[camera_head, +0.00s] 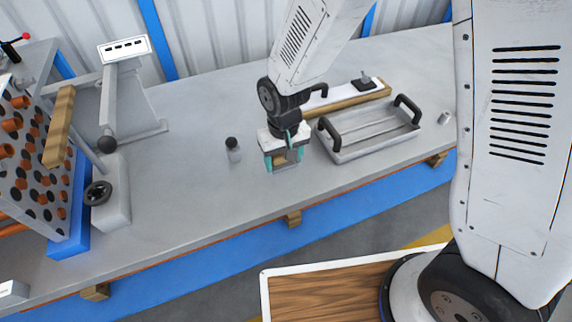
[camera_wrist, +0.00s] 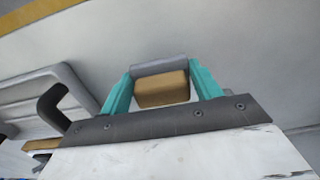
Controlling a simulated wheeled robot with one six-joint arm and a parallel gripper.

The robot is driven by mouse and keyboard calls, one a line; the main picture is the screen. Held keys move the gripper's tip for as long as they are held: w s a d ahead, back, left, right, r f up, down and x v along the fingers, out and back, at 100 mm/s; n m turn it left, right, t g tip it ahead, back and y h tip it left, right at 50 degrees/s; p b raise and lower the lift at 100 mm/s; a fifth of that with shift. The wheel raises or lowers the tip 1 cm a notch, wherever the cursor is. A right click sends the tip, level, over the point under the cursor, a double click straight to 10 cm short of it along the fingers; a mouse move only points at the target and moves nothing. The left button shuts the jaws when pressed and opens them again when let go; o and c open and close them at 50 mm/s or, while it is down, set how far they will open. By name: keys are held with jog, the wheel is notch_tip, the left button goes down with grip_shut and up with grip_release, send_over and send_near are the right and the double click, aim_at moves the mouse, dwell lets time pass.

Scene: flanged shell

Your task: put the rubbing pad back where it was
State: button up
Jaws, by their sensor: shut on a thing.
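My gripper (camera_head: 281,162) is low over the grey bench, left of the grey tray. Its teal fingers are closed on the rubbing pad (camera_head: 280,157), a tan block with a grey layer. In the wrist view the pad (camera_wrist: 162,90) sits between the two fingertips of my gripper (camera_wrist: 162,88). The gripper body hides part of the pad in the head view. I cannot tell whether the pad touches the bench.
The grey tray (camera_head: 341,156) with black handles is right of my gripper. A wooden-edged board (camera_head: 345,99) lies behind it. A small bottle (camera_head: 233,152) stands to the left. A rack (camera_head: 25,160) with orange-ended tubes is at far left. The bench (camera_head: 185,180) between is clear.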

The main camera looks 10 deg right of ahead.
aim_at(285, 166)
jog(key=shift+w+d+f, duration=0.1)
jog(key=shift+f, duration=0.8)
jog(key=shift+w+d+f, duration=0.1)
jog(key=shift+f, duration=0.8)
jog(key=o, duration=1)
jog(key=shift+f, duration=0.15)
jog(key=shift+o, duration=0.2)
